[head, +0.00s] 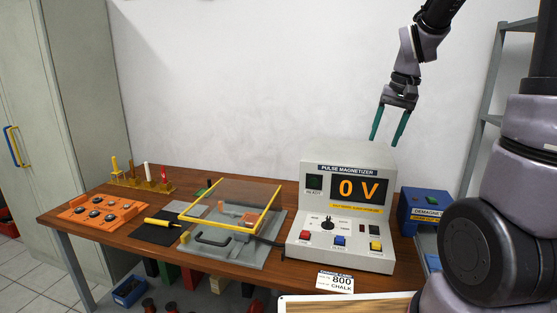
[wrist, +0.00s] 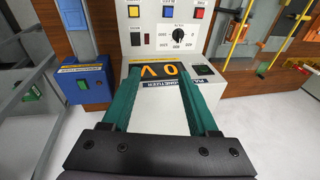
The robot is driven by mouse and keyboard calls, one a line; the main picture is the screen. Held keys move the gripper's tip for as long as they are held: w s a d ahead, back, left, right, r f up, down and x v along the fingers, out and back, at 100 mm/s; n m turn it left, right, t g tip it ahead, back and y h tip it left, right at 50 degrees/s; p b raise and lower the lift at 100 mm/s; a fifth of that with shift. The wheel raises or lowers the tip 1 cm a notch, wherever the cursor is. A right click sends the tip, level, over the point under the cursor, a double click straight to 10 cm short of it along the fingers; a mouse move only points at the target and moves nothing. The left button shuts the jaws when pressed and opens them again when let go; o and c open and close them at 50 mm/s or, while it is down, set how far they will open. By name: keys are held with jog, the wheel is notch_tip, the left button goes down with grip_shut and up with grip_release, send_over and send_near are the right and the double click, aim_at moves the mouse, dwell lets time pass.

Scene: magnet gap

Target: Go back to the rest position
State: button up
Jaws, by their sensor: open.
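My gripper (head: 389,125) is raised in the air above the right part of the bench, over the pulse magnetizer (head: 310,245). Its two green fingers are spread apart with nothing between them. In the wrist view the gripper (wrist: 162,85) is also open and empty, and the magnetizer's orange 0 V display (wrist: 160,70) shows between the fingers. The fingers appear apart from the magnetizer. My arm reaches down from the upper right of the head view.
The wooden bench (head: 60,215) holds a yellow-framed clear guard (head: 238,195), an orange tray (head: 93,210), a black mat with a yellow tool (head: 162,222) and a rack of upright tools (head: 140,182). A blue demagnetizer (head: 425,208) and grey shelving (head: 485,110) stand right.

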jog(key=s+a+r+t, duration=0.1)
jog(key=s+r+t, duration=0.1)
jog(key=s+r, duration=0.3)
jog(key=s+a+r+t, duration=0.2)
jog(key=s+r, duration=0.3)
jog(key=s, duration=0.6)
jog(key=shift+a+r+t, duration=0.15)
jog(key=shift+a+t, duration=0.1)
jog(key=shift+t, duration=0.15)
